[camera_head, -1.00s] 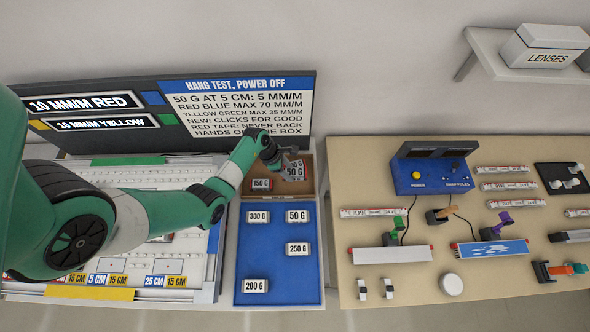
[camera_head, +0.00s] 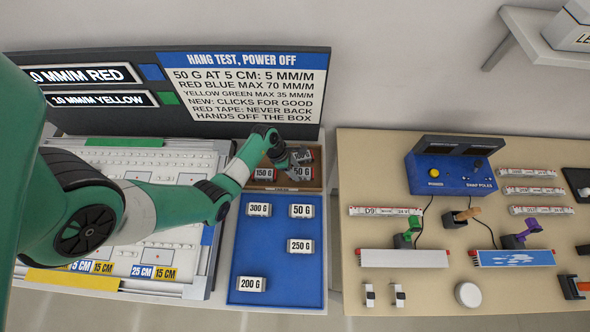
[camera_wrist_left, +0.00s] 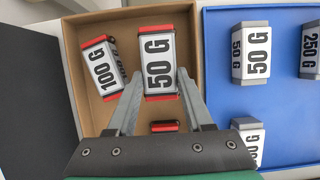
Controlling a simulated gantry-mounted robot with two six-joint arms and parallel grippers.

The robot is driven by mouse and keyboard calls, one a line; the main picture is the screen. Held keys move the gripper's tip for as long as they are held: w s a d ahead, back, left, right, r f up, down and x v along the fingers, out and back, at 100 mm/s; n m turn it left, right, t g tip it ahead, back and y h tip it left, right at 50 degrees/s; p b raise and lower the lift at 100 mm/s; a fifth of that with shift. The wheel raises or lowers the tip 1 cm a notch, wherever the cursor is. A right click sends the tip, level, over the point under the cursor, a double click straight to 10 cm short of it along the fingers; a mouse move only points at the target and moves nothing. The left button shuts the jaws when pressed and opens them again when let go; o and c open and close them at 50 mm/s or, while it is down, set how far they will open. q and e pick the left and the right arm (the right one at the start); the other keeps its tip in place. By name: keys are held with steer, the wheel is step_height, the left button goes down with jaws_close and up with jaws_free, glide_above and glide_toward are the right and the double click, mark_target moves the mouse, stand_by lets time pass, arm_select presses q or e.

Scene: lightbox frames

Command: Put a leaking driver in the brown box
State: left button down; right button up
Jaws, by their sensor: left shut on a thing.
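The brown box (camera_head: 315,187) stands open behind the blue mat and also shows in the left wrist view (camera_wrist_left: 187,20). My left gripper (camera_head: 292,163) reaches into it; in the left wrist view its fingers (camera_wrist_left: 160,95) are shut on a white 50 G block (camera_wrist_left: 160,60) with red ends. A tilted 100 G block (camera_wrist_left: 101,68) lies beside it in the box, and a 150 G block (camera_head: 264,174) is on the other side. I cannot tell whether the held block touches the box floor. No thing is marked as a leaking driver. My right gripper is out of view.
The blue mat (camera_head: 262,262) in front of the box holds several weight blocks. A lettered sign board (camera_head: 243,90) stands behind. A tan table (camera_head: 440,295) at right carries a blue power box (camera_head: 452,165) and strips, across a gap.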

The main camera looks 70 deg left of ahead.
arm_select(q)
steer(key=shift+c, duration=1.1)
jaws_free()
steer(key=shift+r, duration=0.1)
steer(key=p+v, duration=0.3)
steer(key=v, duration=0.8)
steer(key=shift+r+p, duration=0.2)
steer(key=shift+p, duration=0.2)
steer(key=shift+s, duration=0.1)
